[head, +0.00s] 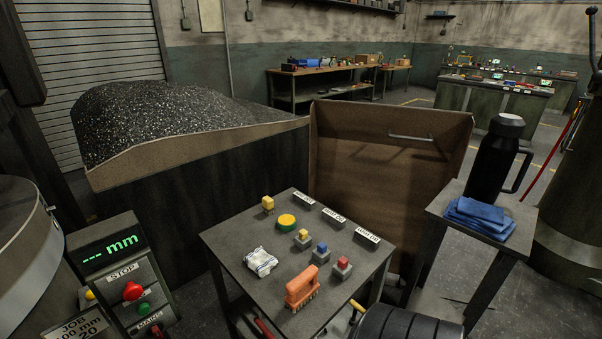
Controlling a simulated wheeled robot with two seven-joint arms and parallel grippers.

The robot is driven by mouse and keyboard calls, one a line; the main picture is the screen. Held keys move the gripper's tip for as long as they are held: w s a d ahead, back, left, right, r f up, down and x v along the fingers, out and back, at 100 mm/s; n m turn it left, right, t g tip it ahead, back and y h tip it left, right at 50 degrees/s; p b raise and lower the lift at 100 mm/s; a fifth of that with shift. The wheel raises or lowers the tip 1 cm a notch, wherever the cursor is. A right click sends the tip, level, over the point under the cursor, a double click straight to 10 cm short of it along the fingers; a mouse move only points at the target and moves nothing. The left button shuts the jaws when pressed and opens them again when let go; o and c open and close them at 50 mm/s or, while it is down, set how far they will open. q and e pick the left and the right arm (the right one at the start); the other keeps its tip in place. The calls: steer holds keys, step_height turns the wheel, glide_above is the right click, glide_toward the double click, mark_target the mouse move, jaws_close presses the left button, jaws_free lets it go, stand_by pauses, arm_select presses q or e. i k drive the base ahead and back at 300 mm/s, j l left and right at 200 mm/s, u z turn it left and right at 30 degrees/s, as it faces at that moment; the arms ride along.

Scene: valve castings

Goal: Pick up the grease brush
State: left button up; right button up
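An orange brush (301,287) with short bristles along its lower side is the only brush I can make out, and I take it for the grease brush. It sits near the front edge of the small grey table (228,243), right of a folded white cloth with dark stripes (261,261). A small block with a red top (343,266) stands to its right and a little behind. Nothing covers the brush. Neither of my grippers shows in the head view.
Blocks with blue (320,252) and yellow tops, a yellow round tin (287,222) and label holders share the table. A side table (440,207) at right holds a black flask (494,160) and blue cloths (480,216). A control box (124,270) stands at left.

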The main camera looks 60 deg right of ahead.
mark_target(268, 202)
steer(key=z, duration=1.55)
steer(key=i+l, duration=0.1)
steer(key=l, duration=0.3)
steer(key=i+l+z, duration=0.1)
steer(key=l, duration=0.3)
